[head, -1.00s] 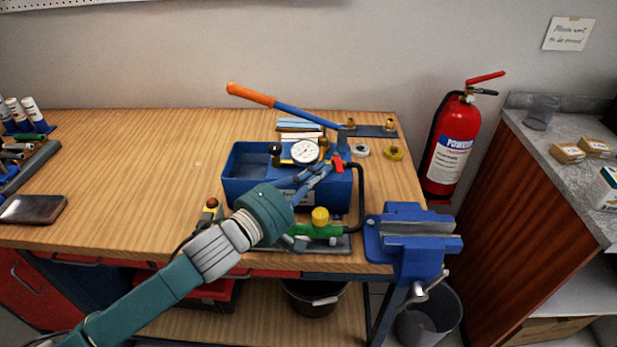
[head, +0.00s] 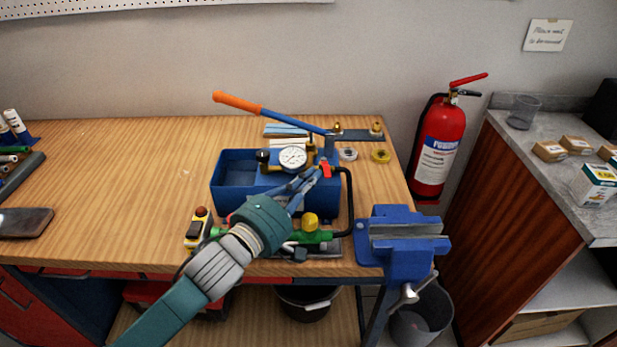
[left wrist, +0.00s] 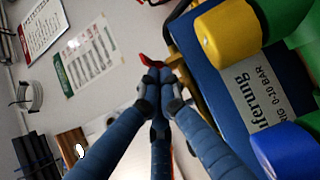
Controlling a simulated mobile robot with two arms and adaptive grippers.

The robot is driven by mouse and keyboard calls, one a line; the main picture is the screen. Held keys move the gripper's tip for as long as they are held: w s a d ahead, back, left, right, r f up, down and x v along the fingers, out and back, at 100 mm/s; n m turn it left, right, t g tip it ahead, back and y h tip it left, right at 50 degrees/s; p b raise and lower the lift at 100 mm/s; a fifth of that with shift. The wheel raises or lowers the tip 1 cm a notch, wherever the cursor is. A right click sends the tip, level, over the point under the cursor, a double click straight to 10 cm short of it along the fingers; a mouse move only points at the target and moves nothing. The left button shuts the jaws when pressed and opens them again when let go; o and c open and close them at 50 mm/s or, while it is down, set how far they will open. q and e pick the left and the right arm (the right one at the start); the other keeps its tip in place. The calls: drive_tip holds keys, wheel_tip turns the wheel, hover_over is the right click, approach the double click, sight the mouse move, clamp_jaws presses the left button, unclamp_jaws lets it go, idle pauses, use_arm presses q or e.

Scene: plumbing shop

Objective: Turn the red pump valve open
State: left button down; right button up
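The red pump valve (head: 326,170) is a small red lever at the right end of the blue pump box (head: 232,165), below the orange-gripped pump handle (head: 240,102). My left gripper (head: 317,174) reaches over the box from the front left, its fingertips right at the valve. In the left wrist view the blue fingers (left wrist: 154,78) converge at their tips, and the red lever (left wrist: 145,60) shows just beyond them. I cannot tell whether the lever is pinched between the tips or only touched. My right gripper is not in view.
A pressure gauge (head: 293,158) stands on the pump box. A green fitting with a yellow cap (head: 310,222) and a black hose (head: 350,200) lie close by. A blue vise (head: 405,240) is at the bench's front right.

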sight(326, 178)
use_arm(q)
drive_tip(key=shift+s+d+n+y, duration=0.1)
drive_tip(key=shift+d+n+y, duration=0.2)
drive_tip(key=shift+y, duration=0.1)
drive_tip(key=shift+p, duration=0.35)
drive_tip(key=shift+s+d+r+p, duration=0.1)
drive_tip(key=shift+s+d+p, duration=0.05)
drive_tip(key=shift+d+p, duration=0.45)
drive_tip(key=shift+s+d+r+p, duration=0.1)
drive_tip(key=shift+d+p, duration=0.5)
drive_tip(key=shift+w+d+f+p, duration=0.1)
drive_tip(key=shift+w+d+p, duration=0.3)
drive_tip(key=shift+d+p, duration=0.4)
drive_tip(key=shift+w+d+f+p, duration=0.1)
drive_tip(key=shift+w+d+p, duration=0.35)
drive_tip(key=shift+d, duration=0.6)
drive_tip(key=shift+w+d+p, duration=0.3)
drive_tip(key=shift+d+p, duration=0.5)
drive_tip(key=shift+d, duration=0.1)
drive_tip(key=shift+w+d, duration=0.1)
